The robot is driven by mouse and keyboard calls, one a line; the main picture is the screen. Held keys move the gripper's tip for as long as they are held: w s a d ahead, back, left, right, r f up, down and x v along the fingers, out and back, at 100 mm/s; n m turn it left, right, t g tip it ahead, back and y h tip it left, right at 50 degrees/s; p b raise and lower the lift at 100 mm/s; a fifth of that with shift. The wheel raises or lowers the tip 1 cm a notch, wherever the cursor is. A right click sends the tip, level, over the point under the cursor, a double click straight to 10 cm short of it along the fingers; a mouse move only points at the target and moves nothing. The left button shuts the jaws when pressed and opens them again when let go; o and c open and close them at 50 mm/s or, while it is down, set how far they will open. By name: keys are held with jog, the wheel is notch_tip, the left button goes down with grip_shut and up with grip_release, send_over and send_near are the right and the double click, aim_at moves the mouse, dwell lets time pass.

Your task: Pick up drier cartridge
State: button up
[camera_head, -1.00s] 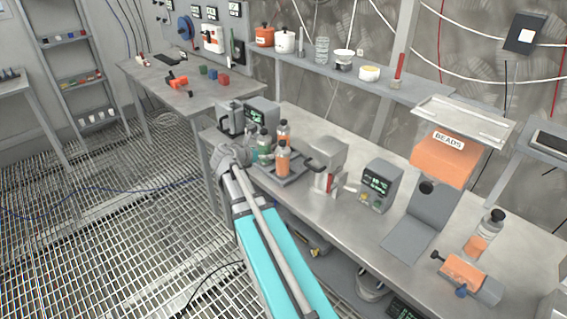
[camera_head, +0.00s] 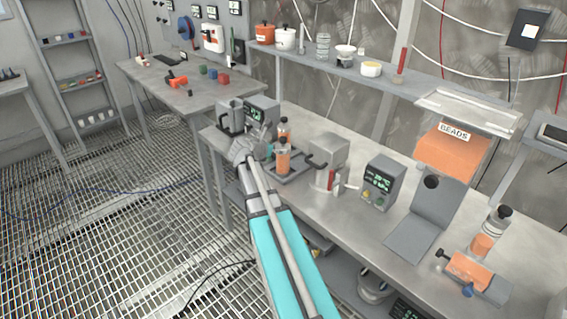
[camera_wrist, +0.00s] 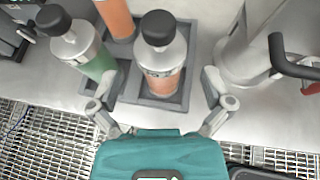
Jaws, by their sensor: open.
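Several capped clear cartridges stand upright in a grey tray (camera_wrist: 192,60) on the bench. In the wrist view, one with orange beads (camera_wrist: 165,84) stands nearest the middle, one with green beads (camera_wrist: 100,66) is to its left, and another orange one (camera_wrist: 117,18) is behind. The front orange cartridge (camera_head: 283,160) also shows in the head view. The pictures do not settle which one the task means. My gripper (camera_wrist: 160,108) is open, its fingers spread on the near side of the tray, left and right of the front orange cartridge, holding nothing. In the head view my gripper (camera_head: 250,147) hides part of the tray.
A grey machine with a black handle (camera_head: 327,160) stands close right of the tray, and a display box (camera_head: 380,183) beyond it. A beads hopper (camera_head: 450,152) and another orange-bead bottle (camera_head: 485,240) are farther right.

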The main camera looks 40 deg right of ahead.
aim_at(282, 147)
jog(key=shift+d, duration=0.15)
jog(key=shift+f+b+x, duration=0.15)
jog(key=shift+b+x, duration=0.4)
jog(key=shift+x, duration=0.45)
jog(key=shift+f+b+x, duration=0.15)
jog(key=shift+b+x, duration=0.35)
jog(key=shift+x, duration=0.5)
jog(key=shift+w+d+f, duration=0.2)
jog(key=shift+d, duration=0.25)
jog(key=c, duration=1.1)
jog(key=shift+r, duration=0.15)
